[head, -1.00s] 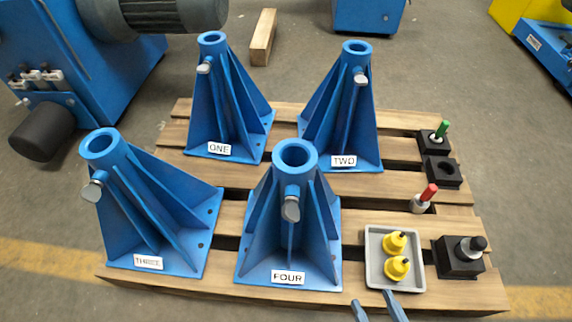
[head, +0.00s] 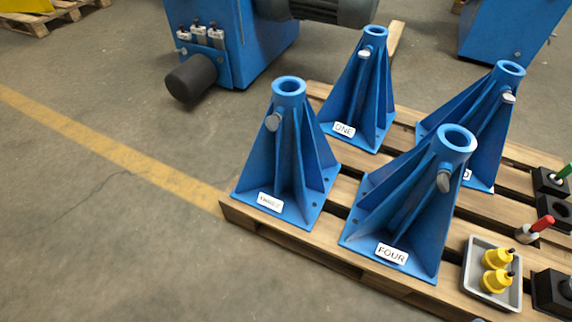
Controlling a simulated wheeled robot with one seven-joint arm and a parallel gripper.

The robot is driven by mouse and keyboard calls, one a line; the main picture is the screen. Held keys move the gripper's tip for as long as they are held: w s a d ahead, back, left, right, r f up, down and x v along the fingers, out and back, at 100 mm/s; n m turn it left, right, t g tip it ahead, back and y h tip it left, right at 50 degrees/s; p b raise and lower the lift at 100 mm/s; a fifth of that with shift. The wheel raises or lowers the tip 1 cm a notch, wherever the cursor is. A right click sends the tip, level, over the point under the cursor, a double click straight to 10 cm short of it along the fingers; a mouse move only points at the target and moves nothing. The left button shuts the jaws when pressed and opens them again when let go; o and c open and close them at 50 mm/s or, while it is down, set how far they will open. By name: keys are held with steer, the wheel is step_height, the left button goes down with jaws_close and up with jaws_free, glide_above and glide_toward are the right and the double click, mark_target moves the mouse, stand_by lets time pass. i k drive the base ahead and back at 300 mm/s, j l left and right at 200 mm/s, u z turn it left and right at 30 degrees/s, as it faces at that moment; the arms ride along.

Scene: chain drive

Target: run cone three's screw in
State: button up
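Cone three (head: 287,150) is a blue ribbed stand with an open ring top and a label at its foot. It stands upright at the left corner of the wooden pallet. Its screw (head: 273,122) has a flat grey head and sticks out at the upper left side, just below the ring; how deep it sits I cannot tell. Nothing shows in the ring's hole from this angle. My gripper is not in this view.
Cones four (head: 410,205), one (head: 358,95) and two (head: 478,130) share the pallet (head: 300,245). A grey tray (head: 470,268) holds two yellow pieces (head: 497,282). A red-handled tool (head: 543,223) stands right. A blue machine (head: 250,45) is behind. Floor at left is clear.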

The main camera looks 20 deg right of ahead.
mark_target(272, 122)
steer(key=i+j+u, duration=0.55)
steer(key=j+u, duration=0.2)
steer(key=j, duration=0.15)
